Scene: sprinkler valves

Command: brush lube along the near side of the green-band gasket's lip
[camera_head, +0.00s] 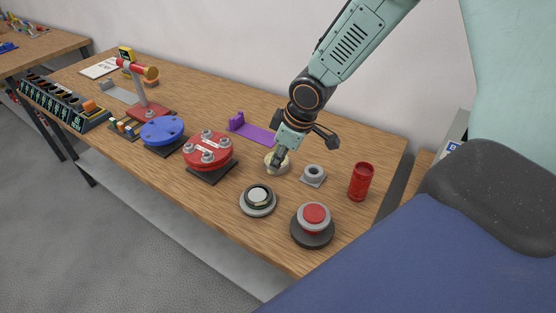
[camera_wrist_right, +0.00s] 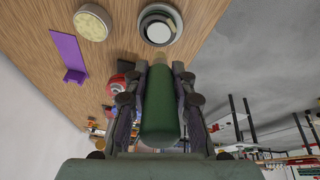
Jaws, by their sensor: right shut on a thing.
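My right gripper (camera_head: 281,156) is over the table beside the cream round pot (camera_head: 277,162). In the wrist view its fingers are shut around a thick green handle (camera_wrist_right: 161,105) with a small tan tip, which I take for the brush. In the head view the brush is hard to make out. A round grey fitting (camera_head: 258,209) with a dark ring and pale centre, probably the gasket, sits in front of the gripper. It also shows in the wrist view (camera_wrist_right: 170,41), beyond the tan tip and apart from it. My left gripper is out of view.
A red flange (camera_head: 208,150) and blue flange (camera_head: 161,131) stand to the left. A purple bracket (camera_head: 252,130) lies behind. A small grey square fitting (camera_head: 313,176), a red can (camera_head: 360,182) and a red-topped round unit (camera_head: 312,218) stand to the right.

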